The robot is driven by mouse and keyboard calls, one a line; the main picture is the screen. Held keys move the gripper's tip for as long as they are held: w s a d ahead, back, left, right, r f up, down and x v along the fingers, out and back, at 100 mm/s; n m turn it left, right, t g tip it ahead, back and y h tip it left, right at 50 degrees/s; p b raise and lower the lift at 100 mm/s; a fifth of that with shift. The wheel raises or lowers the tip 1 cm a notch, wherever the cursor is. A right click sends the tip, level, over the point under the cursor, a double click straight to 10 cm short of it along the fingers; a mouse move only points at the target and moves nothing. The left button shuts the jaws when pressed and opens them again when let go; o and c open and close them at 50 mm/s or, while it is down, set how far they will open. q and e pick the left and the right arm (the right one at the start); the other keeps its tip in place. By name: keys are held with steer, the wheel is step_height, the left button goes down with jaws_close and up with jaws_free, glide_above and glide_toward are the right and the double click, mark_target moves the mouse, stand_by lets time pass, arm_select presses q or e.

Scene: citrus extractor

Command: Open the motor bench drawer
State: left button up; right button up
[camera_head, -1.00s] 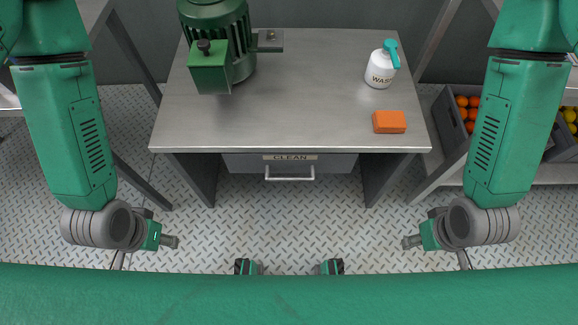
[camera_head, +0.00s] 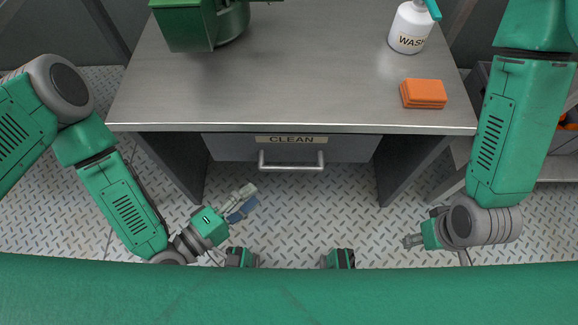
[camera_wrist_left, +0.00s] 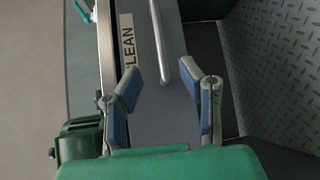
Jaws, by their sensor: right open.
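The motor bench drawer (camera_head: 230,149) is a grey front under the bench top, with a "CLEAN" label and a silver bar handle (camera_head: 291,167). It looks closed. My left gripper (camera_head: 250,198) is below and left of the handle, apart from it. In the left wrist view my left gripper (camera_wrist_left: 162,88) is open and empty, its blue-padded fingers apart. The handle (camera_wrist_left: 160,50) shows beyond and between the fingertips, beside the label (camera_wrist_left: 127,42). My right gripper (camera_head: 408,241) hangs at the right, open and away from the bench.
On the metal bench (camera_head: 290,95) stand a green motor (camera_head: 200,25), a white "WASH" bottle (camera_head: 410,30) and an orange sponge (camera_head: 424,94). The bench side panels (camera_head: 170,165) flank the drawer. The diamond-plate floor (camera_head: 310,215) before the drawer is free.

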mark_target(289, 166)
arm_select(q)
steer(key=b+x, duration=0.3)
steer(key=x, duration=0.9)
jaws_close()
